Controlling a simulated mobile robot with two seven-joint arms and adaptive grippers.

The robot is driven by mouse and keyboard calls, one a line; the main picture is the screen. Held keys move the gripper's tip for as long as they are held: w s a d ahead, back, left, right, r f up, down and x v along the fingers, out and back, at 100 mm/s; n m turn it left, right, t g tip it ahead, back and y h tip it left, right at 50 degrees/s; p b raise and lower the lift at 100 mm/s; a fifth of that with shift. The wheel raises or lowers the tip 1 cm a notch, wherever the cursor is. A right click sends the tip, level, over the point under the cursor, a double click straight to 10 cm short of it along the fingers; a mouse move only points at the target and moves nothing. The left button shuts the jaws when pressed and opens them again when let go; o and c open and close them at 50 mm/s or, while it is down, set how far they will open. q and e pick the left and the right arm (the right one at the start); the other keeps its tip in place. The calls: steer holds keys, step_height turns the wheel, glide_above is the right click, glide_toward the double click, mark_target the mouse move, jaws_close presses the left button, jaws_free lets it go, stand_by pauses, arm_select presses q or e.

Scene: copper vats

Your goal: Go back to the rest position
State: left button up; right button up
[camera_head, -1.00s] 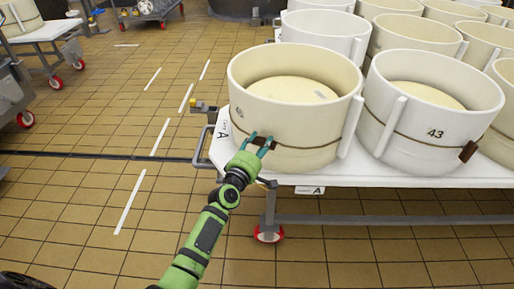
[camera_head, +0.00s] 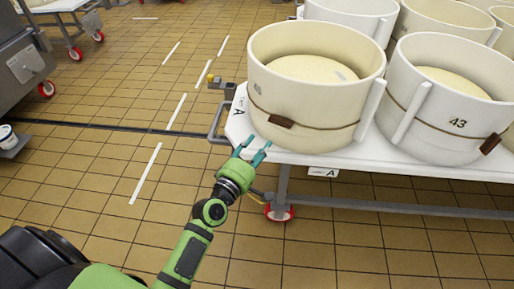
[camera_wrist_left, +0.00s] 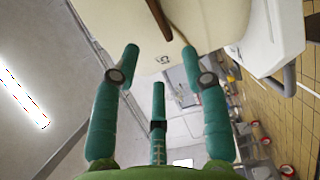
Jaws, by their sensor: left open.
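My left gripper (camera_head: 252,152) is open and empty in the head view. It is at the near left corner of a white cart top (camera_head: 236,128), just in front of and below a cream tub (camera_head: 300,112) with a brown cord and a small brown block. In the left wrist view my teal fingers (camera_wrist_left: 160,75) are spread with nothing between them, and the tub wall (camera_wrist_left: 150,30) fills the top beyond them. My right gripper is not in view.
A second tub (camera_head: 440,130) marked 43 stands to the right, with more tubs behind. The cart has a grey handle (camera_head: 217,122) and a red wheel (camera_head: 279,212). Tiled floor (camera_head: 90,180) is open to the left. Grey equipment (camera_head: 20,65) stands at the far left.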

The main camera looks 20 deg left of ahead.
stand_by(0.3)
